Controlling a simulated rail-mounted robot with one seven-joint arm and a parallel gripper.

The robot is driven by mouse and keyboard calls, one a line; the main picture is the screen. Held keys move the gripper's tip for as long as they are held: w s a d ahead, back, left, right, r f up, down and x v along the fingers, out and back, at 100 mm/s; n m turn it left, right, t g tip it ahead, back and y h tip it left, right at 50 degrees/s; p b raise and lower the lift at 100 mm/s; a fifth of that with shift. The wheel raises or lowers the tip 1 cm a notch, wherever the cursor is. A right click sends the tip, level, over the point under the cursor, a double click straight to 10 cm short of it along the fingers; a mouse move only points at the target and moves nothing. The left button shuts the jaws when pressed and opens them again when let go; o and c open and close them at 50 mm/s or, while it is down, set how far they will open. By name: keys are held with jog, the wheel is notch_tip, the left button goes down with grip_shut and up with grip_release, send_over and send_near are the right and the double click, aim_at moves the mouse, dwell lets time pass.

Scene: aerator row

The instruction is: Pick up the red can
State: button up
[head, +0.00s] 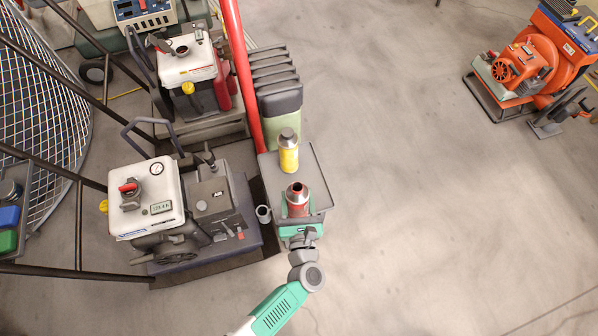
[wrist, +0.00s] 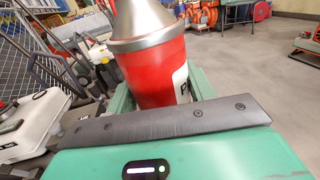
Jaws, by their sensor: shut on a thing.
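The red can (head: 297,204) has a grey metal cone top and stands near the front end of a small grey stand in the head view. My gripper (head: 298,208) reaches it from below in the picture, with its green fingers on both sides of the can. In the wrist view the red can (wrist: 158,70) fills the middle, upright, with part of a white label at its right. My gripper (wrist: 165,90) is shut on it. The can's lower part is hidden behind the gripper body. I cannot tell whether its base touches the stand.
A yellow can (head: 288,155) stands just behind the red can on the stand (head: 316,170). A small grey cup-like part (head: 263,213) is at the left. White-topped machines (head: 146,198) crowd the left side. An orange machine (head: 530,62) is far right.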

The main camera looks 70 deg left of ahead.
jog(key=s+p+v, duration=0.1)
jog(key=p+v, duration=0.1)
jog(key=v, duration=0.6)
jog(key=shift+s+d+r+p, duration=0.15)
jog(key=shift+s+r+p, duration=0.15)
jog(key=shift+s+r, duration=0.2)
dwell(0.5)
